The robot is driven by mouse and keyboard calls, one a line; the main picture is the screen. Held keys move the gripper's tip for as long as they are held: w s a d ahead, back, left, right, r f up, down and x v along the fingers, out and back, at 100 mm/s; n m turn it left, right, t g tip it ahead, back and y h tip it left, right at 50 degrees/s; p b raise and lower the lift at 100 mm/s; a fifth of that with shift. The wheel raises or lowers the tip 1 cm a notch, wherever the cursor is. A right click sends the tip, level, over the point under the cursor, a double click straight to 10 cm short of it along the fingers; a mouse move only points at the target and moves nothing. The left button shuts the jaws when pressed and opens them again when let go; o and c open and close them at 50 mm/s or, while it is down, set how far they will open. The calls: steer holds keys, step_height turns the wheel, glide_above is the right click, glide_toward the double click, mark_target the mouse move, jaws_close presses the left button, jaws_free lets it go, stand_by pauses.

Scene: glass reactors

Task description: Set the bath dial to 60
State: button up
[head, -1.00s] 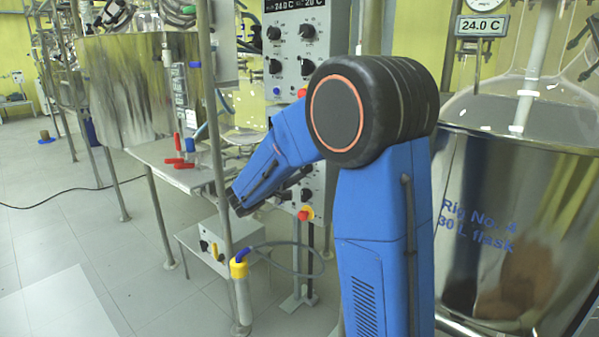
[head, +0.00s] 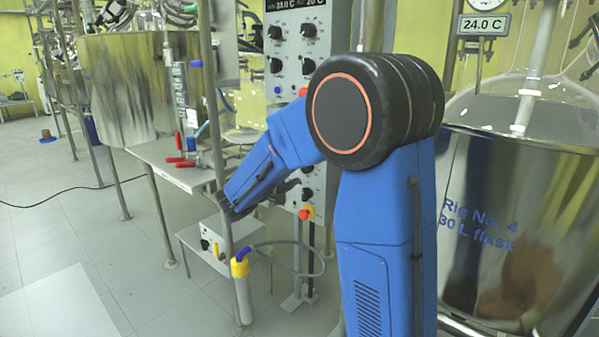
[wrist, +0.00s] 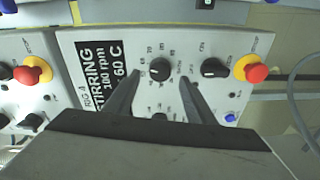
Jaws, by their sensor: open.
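In the wrist view, a black dial (wrist: 160,68) with printed numbers around it sits on a light grey control panel (wrist: 225,42). A black label (wrist: 100,72) on the panel reads "RIG 4 STIRRING 100 rpm" and "60 C". My gripper (wrist: 160,81) is open, with one finger on each side of this dial. I cannot tell whether the fingers touch it. The dial's pointer is too small to read. In the head view, my gripper is not clearly visible at the far end of my blue arm.
A second black knob (wrist: 214,68) and a red button on a yellow base (wrist: 252,69) lie right of the dial. Another knob (wrist: 159,117) is partly hidden by my gripper. A neighbouring panel with a red button (wrist: 31,75) lies left. A metal pole (head: 213,110) stands near my arm.

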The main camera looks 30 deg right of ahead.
steer(key=v, duration=1.4)
steer(key=shift+s, duration=0.1)
